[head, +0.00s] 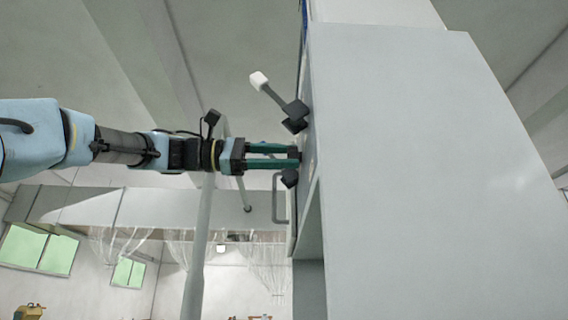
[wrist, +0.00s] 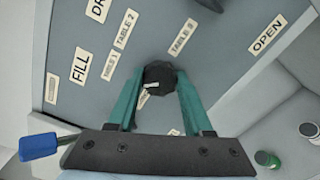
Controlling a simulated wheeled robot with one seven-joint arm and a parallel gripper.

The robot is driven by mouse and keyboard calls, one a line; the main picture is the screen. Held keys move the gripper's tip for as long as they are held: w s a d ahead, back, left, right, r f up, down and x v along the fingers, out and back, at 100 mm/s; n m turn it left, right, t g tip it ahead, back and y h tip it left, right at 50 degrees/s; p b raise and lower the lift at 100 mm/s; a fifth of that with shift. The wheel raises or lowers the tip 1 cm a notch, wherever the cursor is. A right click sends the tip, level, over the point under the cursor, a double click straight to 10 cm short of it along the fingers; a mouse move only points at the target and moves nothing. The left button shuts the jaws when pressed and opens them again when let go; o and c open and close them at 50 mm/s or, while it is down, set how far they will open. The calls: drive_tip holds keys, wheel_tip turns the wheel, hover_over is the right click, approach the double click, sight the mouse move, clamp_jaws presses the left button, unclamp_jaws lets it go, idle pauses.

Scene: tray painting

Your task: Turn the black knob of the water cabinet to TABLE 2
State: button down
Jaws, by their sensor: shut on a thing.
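The water cabinet (head: 440,130) is a tall pale grey box on the right in the head view. My gripper (head: 296,157) reaches its panel from the left. In the wrist view the green fingers (wrist: 158,90) are shut on the black knob (wrist: 158,74), one on each side. A small white mark (wrist: 148,89) on the knob points to the lower left of the picture. The TABLE 1 label (wrist: 110,67), TABLE 2 label (wrist: 125,28) and TABLE 3 label (wrist: 183,36) surround the knob. Another label (wrist: 173,132) is partly hidden below it.
A white-tipped lever (head: 260,82) sticks out above my gripper, and another black fitting (head: 290,178) sits just below. In the wrist view are the FILL label (wrist: 80,65), the OPEN label (wrist: 267,34) and a blue handle (wrist: 38,146). Capped items (wrist: 309,130) lie at lower right.

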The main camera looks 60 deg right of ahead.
drive_tip(key=m+b, duration=0.2)
drive_tip(key=m, duration=0.5)
drive_tip(key=m+b, duration=0.2)
drive_tip(key=m, duration=0.4)
drive_tip(key=shift+f+m, duration=0.2)
drive_tip(key=shift+m, duration=0.2)
idle(0.3)
drive_tip(key=shift+c, duration=1.5)
unclamp_jaws()
drive_tip(key=v, duration=1.1)
